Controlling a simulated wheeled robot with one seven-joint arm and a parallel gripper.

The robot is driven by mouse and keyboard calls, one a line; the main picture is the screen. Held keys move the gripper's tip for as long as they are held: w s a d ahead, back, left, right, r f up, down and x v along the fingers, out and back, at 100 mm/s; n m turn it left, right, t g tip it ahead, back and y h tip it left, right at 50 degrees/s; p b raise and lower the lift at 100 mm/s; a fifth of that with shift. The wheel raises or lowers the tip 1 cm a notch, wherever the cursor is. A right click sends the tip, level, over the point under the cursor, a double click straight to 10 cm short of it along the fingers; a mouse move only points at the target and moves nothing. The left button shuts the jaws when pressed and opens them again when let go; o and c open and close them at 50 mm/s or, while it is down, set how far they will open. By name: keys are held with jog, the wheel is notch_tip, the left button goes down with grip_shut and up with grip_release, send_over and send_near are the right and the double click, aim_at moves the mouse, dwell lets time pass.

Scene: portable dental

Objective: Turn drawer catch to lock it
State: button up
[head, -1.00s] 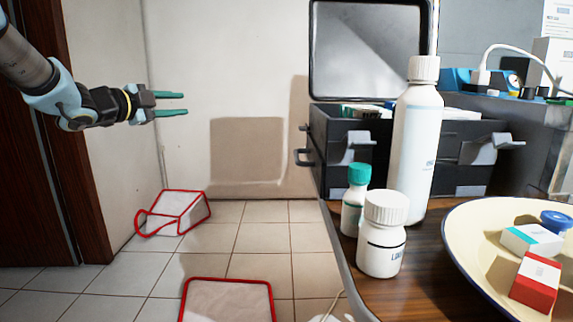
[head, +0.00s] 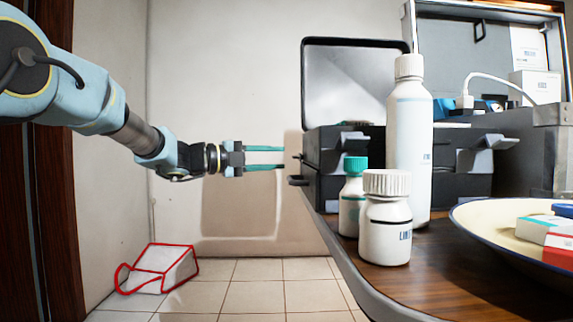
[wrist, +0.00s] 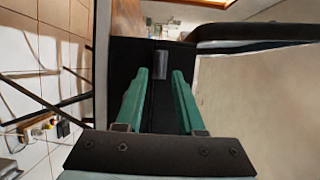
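The dark drawer case (head: 325,165) stands on the wooden counter in the head view, with its lid raised. Grey latch-like pieces (head: 350,142) and (head: 488,144) stick out from its front. A dark handle (head: 296,182) is on its left side. In the wrist view a small grey piece (wrist: 163,66), perhaps the catch, lies on the dark case wall ahead, between the finger lines. My gripper (head: 282,157) is open and empty, its teal fingers level and pointing right at the case's left side. In the wrist view my gripper (wrist: 160,75) shows its fingers well apart. Contact cannot be told.
A tall white bottle (head: 408,150), a teal-capped bottle (head: 352,205) and a white jar (head: 385,230) stand before the case. A cream dish (head: 490,225) with small boxes is at right. The space left of the counter is open.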

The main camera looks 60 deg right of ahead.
jog(key=shift+x, duration=1.8)
grip_shut()
